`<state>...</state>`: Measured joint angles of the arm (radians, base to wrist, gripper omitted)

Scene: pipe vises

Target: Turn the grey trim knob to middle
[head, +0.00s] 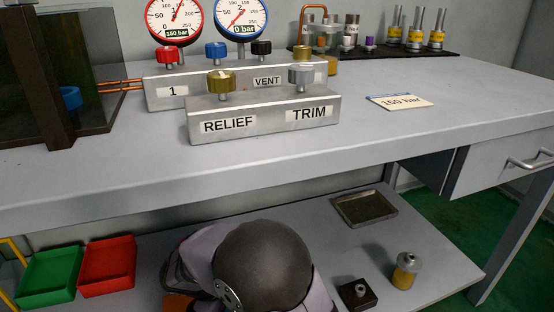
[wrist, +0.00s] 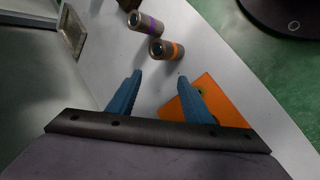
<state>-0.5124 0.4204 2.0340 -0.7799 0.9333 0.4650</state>
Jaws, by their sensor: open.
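The grey trim knob (head: 301,74) stands on the right end of the front metal manifold block (head: 262,122), above the TRIM label. Its exact setting is too small to read. My gripper shows only in the wrist view (wrist: 154,95), with its two blue fingers apart and nothing between them. It points down over the lower shelf, well away from the knob. The knob is not in the wrist view.
The gold relief knob (head: 221,81) is left of the trim knob. Behind are red (head: 167,54), blue (head: 215,50) and black (head: 261,48) knobs and two gauges. A 150 bar card (head: 400,101) lies right.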

